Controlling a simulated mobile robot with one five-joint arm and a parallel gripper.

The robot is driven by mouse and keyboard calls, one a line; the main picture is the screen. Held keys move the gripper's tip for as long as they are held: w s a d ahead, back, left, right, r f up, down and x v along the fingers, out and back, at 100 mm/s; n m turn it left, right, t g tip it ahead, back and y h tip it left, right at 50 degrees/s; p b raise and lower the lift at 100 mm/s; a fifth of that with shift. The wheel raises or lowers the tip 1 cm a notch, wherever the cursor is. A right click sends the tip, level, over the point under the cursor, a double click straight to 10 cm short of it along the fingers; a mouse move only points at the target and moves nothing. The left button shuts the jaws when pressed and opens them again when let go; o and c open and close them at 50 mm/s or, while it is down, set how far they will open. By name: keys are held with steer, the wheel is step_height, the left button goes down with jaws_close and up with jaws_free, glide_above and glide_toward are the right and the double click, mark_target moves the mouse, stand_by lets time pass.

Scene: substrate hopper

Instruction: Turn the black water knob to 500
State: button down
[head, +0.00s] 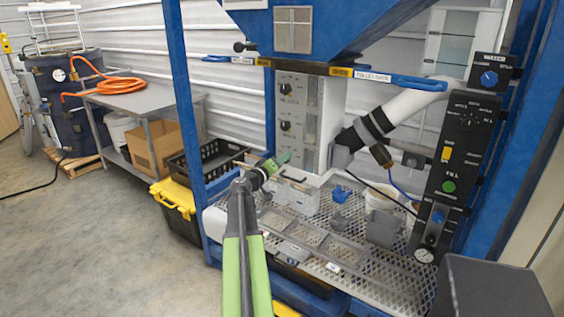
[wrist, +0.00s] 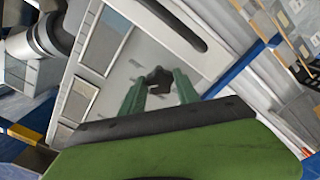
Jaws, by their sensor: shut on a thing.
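My gripper (head: 282,160) reaches the lower part of a light grey control panel (head: 297,145). In the wrist view, the two green fingers (wrist: 160,88) are shut on a black knob (wrist: 157,77), one on each side. The knob sits on the pale panel face (wrist: 125,67). In the head view my gripper hides this knob. Two other black knobs show above it, an upper one (head: 285,97) and a lower one (head: 286,125). The labels and the knob's scale are too small to read, so I cannot tell its setting or confirm that it is the water knob.
A perforated metal tray (head: 350,235) lies below the panel, with a grey container (head: 384,226) and a blue piece (head: 341,194) on it. A blue post (head: 184,95) stands left of the panel. A black control box (head: 462,150) is at the right. Open floor (head: 90,240) lies left.

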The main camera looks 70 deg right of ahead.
steer(key=shift+w, duration=0.15)
steer(key=c, duration=0.9)
jaws_free()
steer(key=v, duration=1.7)
steer(key=shift+a, duration=0.25)
steer(key=shift+w, duration=0.1)
